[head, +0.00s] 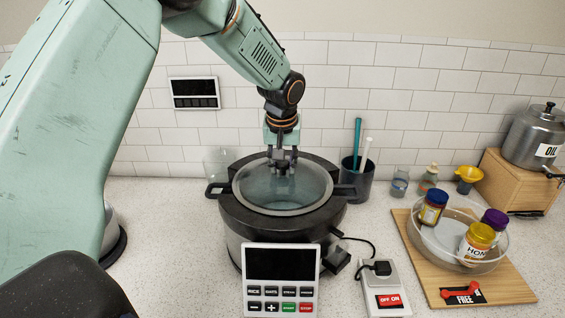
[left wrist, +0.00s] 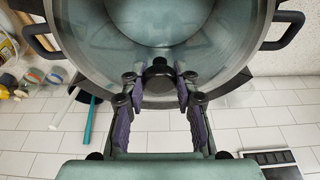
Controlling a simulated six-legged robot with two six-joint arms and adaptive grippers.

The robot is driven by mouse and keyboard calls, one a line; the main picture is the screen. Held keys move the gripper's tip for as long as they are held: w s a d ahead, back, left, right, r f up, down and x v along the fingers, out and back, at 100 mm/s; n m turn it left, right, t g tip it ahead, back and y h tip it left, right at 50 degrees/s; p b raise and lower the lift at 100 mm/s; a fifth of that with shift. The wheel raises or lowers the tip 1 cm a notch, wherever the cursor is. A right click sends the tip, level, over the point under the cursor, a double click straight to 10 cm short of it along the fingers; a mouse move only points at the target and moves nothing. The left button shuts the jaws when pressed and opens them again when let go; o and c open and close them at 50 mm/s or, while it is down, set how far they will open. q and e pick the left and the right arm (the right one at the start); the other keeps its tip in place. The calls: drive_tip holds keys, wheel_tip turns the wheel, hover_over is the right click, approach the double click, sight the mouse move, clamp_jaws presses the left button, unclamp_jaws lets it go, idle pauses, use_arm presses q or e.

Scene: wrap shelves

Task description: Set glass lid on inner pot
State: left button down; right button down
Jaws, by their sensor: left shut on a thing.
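The glass lid (head: 283,200) is a clear disc with a grey rim. It lies over the top of the dark round cooker (head: 234,222), and the inner pot shows only dimly through the glass. I cannot tell whether the lid touches the pot rim or hangs just above it. My left gripper (head: 282,166) points down over the lid. In the left wrist view the gripper (left wrist: 160,94) is shut on the lid's black knob (left wrist: 158,76), with a finger on each side. My right gripper is not in view.
A control panel (head: 281,283) stands before the cooker, beside a power strip (head: 388,285). At right, a clear bowl (head: 432,258) with jars sits on a wooden board (head: 512,289). An oil pot (head: 530,135) sits farther right.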

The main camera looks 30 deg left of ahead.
use_arm(q)
drive_tip(key=shift+f, duration=0.1)
idle(0.3)
drive_tip(key=c, duration=0.9)
unclamp_jaws()
drive_tip(key=shift+c, duration=0.2)
drive_tip(key=o, duration=0.6)
drive_tip(key=shift+f, duration=0.1)
drive_tip(key=shift+v, duration=3.6)
drive_tip(key=shift+f, duration=0.15)
